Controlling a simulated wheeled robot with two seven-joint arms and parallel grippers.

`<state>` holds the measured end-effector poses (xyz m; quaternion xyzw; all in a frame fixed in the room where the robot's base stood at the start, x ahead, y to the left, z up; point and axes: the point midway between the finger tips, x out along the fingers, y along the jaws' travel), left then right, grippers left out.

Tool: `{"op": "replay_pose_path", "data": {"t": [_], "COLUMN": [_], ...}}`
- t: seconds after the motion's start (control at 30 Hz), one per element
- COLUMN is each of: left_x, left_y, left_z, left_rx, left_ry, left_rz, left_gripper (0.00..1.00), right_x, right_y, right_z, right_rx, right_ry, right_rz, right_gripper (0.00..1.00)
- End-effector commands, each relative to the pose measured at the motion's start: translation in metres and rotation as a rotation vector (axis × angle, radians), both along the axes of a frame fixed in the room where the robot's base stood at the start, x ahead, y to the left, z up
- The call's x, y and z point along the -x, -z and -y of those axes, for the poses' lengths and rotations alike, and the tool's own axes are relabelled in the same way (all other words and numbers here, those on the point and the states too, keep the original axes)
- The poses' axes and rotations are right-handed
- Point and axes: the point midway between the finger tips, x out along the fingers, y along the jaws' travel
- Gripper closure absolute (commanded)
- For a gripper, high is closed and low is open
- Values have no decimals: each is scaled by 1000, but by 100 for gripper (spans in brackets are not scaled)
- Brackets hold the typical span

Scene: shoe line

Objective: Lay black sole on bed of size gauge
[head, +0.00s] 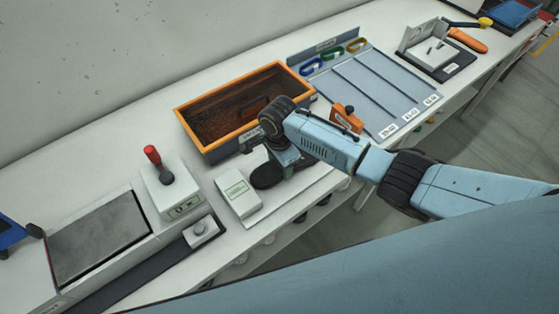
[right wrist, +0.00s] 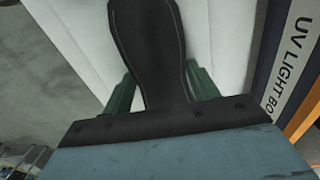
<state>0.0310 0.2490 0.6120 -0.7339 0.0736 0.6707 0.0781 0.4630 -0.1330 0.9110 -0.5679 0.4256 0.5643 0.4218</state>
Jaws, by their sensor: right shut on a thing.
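The black sole (head: 266,175) is held low over the white worktop area, its rounded end pointing left in the head view. In the right wrist view the sole (right wrist: 147,45) runs lengthwise between the green fingers of my right gripper (right wrist: 162,90), which is shut on it. In the head view my right gripper (head: 287,165) is partly hidden by its own wrist. Below is a flat white plate (head: 312,190) beside a white block with a green-edged label (head: 238,192); these look like the size gauge. Whether the sole touches the plate I cannot tell. My left gripper is not in view.
An orange-rimmed UV light box (head: 190,130) stands just behind the gripper. An orange item (head: 347,118) and a grey sloped rack (head: 385,90) are to the right. A machine with a red-knobbed lever (head: 153,158) and a dark grey slab (head: 98,238) are left.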

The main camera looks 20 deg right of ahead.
Motion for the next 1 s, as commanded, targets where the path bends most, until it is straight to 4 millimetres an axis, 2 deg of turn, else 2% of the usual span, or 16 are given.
{"op": "replay_pose_path", "data": {"t": [0.33,0.37,0.53,0.83,1.0], "left_x": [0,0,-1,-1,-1], "left_y": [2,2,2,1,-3], "left_z": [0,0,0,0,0], "left_rx": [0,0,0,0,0], "left_ry": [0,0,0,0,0], "left_rz": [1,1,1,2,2], "left_gripper": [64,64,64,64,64], "right_x": [0,0,0,0,-1], "right_y": [3,3,3,2,-18], "right_z": [0,0,0,0,-1], "right_rx": [-2,-1,-1,-1,-3], "right_ry": [-1,-1,-1,-1,-1], "right_rz": [2,1,1,0,3], "right_gripper": [70,37,16,16,16]}}
